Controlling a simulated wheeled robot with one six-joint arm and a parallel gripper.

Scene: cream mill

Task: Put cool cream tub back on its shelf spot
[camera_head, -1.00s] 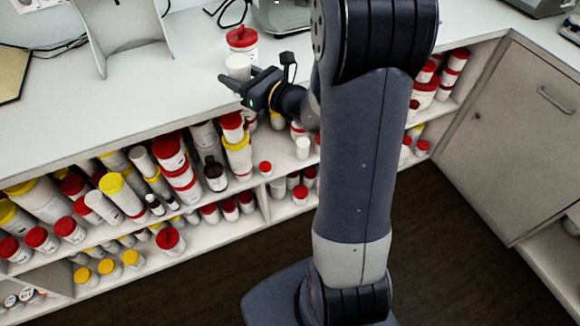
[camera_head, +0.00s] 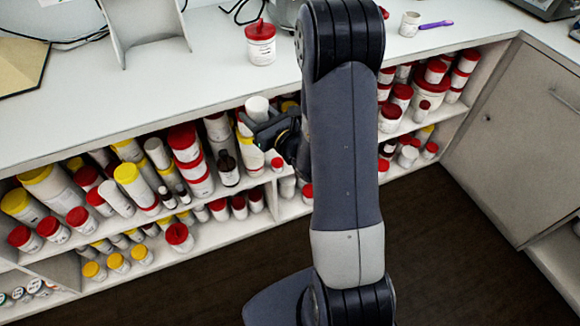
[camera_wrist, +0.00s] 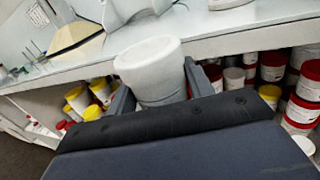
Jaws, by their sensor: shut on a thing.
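A plain white tub (camera_head: 257,107) with a white lid is held in my gripper (camera_head: 262,125), in front of the shelf opening just below the counter edge. In the wrist view the same tub (camera_wrist: 152,72) stands between the two fingers of my gripper (camera_wrist: 155,92), its round lid towards the camera. My gripper is shut on it. The shelves (camera_head: 235,231) under the counter are full of white tubs and bottles with red, yellow or white lids. My arm hides part of the shelf's middle. I cannot tell which spot is the tub's own.
A red-lidded tub (camera_head: 260,46) stands on the white counter (camera_head: 200,90) above my gripper. A small cup (camera_head: 410,23) and a purple pen (camera_head: 436,24) lie further right. A closed cabinet door (camera_head: 525,135) is at the right. Tubs crowd the shelf around my gripper.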

